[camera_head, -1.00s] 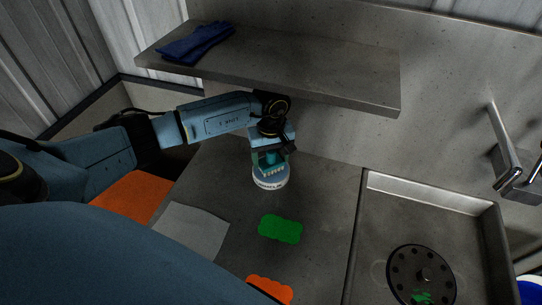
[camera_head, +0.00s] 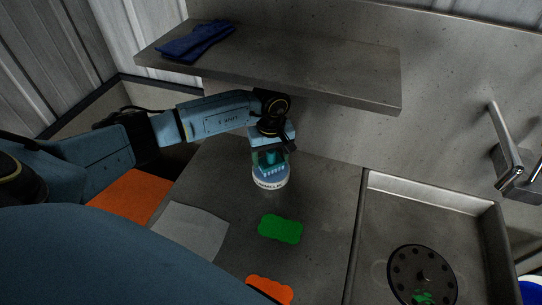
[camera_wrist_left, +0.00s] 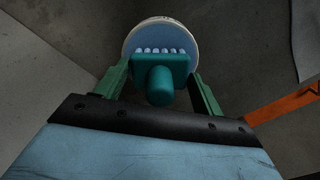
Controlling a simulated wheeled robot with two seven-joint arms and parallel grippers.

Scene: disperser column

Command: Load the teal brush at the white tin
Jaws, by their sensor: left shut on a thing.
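My left gripper (camera_head: 270,158) is shut on the teal brush (camera_head: 270,162), whose block and round knob also show between its green fingers in the left wrist view (camera_wrist_left: 160,78). The brush's pale bristle tufts point at the white tin (camera_head: 269,184). The tin stands on the steel counter under the shelf, with dark lettering on its side. In the left wrist view the tin's round rim (camera_wrist_left: 135,39) frames the tufts, which lie over or in its opening. I cannot tell if they touch the contents. My right gripper is not in view.
A steel shelf (camera_head: 300,65) with a blue cloth (camera_head: 197,41) overhangs the back. A green sponge (camera_head: 280,228), an orange sponge (camera_head: 269,289), a grey sheet (camera_head: 190,232) and an orange mat (camera_head: 132,197) lie on the counter. A sink with a black drain (camera_head: 422,274) is at right.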

